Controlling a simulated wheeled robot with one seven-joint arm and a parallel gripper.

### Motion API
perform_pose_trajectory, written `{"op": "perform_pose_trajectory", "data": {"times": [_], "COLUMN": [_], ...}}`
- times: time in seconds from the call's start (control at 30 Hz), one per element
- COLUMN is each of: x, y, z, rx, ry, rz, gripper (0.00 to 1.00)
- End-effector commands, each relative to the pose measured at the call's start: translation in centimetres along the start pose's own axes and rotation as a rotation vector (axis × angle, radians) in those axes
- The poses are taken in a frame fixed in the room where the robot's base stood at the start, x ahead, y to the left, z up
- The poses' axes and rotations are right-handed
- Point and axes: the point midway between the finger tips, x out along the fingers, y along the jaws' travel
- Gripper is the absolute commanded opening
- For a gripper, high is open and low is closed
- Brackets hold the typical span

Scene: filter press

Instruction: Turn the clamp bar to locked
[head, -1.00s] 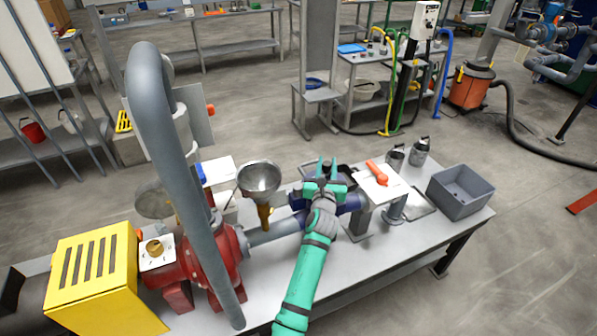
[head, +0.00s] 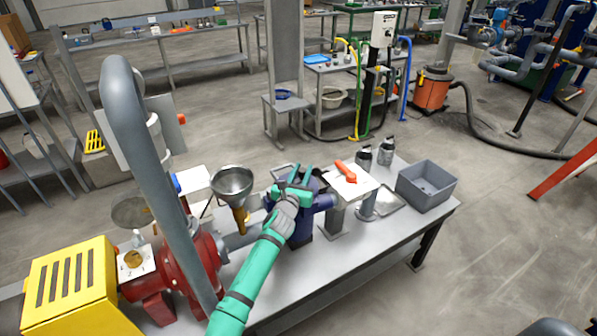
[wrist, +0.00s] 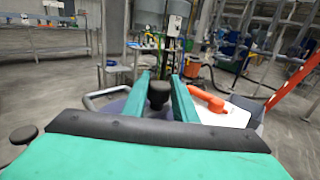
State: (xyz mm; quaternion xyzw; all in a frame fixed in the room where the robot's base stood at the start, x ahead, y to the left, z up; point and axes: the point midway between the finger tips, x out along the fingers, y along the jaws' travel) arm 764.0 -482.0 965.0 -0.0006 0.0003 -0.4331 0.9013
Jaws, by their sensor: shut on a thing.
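My gripper (head: 300,174) is over the blue press body (head: 318,204) on the bench. In the wrist view my gripper (wrist: 160,84) has its two green fingers either side of a dark round knob (wrist: 158,95) and is shut on it. The knob stands upright and looks like the clamp bar's grip. The bar below it is hidden by my gripper, so its angle and the locked mark cannot be told.
A metal funnel (head: 232,183) stands close left of my gripper, beside the red pump (head: 197,265) and a tall grey pipe (head: 130,115). A grey bin (head: 427,185) and metal jugs (head: 386,150) stand to the right. The bench's front right is clear.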

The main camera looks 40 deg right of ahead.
Motion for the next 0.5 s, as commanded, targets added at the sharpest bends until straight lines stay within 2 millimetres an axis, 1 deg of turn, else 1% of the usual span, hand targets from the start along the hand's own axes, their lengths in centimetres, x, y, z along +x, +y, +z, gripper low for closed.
{"op": "perform_pose_trajectory", "data": {"times": [0.03,0.3,0.33,0.37,0.4,0.5], "x": [0.13,0.21,0.21,0.21,0.2,0.12], "y": [-0.78,-1.01,-1.02,-1.02,-0.95,-0.6], "z": [0.13,0.16,0.16,0.15,0.14,0.12], "rx": [0.0,0.001,0.001,0.001,0.001,0.001], "ry": [-0.003,-0.004,-0.004,-0.004,-0.003,-0.002], "rz": [-0.012,-0.014,-0.014,-0.014,-0.013,-0.008], "gripper": [0.0,0.0,0.33,0.4,0.44,0.44]}}
